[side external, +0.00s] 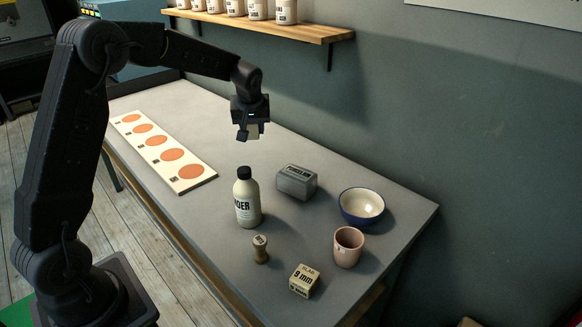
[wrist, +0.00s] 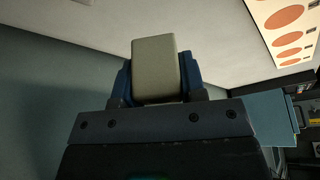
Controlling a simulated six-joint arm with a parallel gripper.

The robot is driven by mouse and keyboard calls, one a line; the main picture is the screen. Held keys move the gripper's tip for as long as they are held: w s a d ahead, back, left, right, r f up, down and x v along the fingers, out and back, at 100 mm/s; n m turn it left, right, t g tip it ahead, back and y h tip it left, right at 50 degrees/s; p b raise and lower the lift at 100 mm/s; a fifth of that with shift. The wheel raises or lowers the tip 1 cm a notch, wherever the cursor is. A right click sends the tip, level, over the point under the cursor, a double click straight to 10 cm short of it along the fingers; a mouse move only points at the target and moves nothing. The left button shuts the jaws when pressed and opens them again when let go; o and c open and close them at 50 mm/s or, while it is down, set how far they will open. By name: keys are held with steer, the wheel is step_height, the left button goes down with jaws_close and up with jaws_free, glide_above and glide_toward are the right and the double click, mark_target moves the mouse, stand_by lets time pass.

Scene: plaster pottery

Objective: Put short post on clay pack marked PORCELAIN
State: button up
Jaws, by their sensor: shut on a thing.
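My gripper (side external: 250,133) is high above the back of the table, shut on a pale grey-beige block with squared sides, which looks like the short post (wrist: 155,68). In the wrist view the blue fingers sit on both sides of it. In the side view the gripper mostly hides it. The clay pack (side external: 297,184) marked PORCELAIN is a grey block on the table, lower and to the right of my gripper. The top of the pack looks bare. My gripper and the held post are apart from it.
A dark-capped bottle (side external: 247,200) stands left of the pack. A blue-rimmed bowl (side external: 362,205) and a pink cup (side external: 348,248) stand to its right. A small wooden stamp-like piece (side external: 260,250) and a block marked 9 mm (side external: 304,281) are in front. A board with orange discs (side external: 183,187) lies left.

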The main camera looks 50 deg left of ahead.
steer(key=shift+w+m, duration=0.3)
steer(key=shift+m, duration=0.1)
steer(key=shift+w+d, duration=0.2)
steer(key=shift+w, duration=0.05)
glide_above(297, 169)
steer(key=s, duration=0.1)
steer(key=f, duration=0.6)
steer(key=shift+d+f, duration=0.4)
steer(key=shift+f, duration=2.05)
steer(key=shift+f, duration=0.1)
steer(key=o, duration=1)
steer(key=shift+o, duration=0.2)
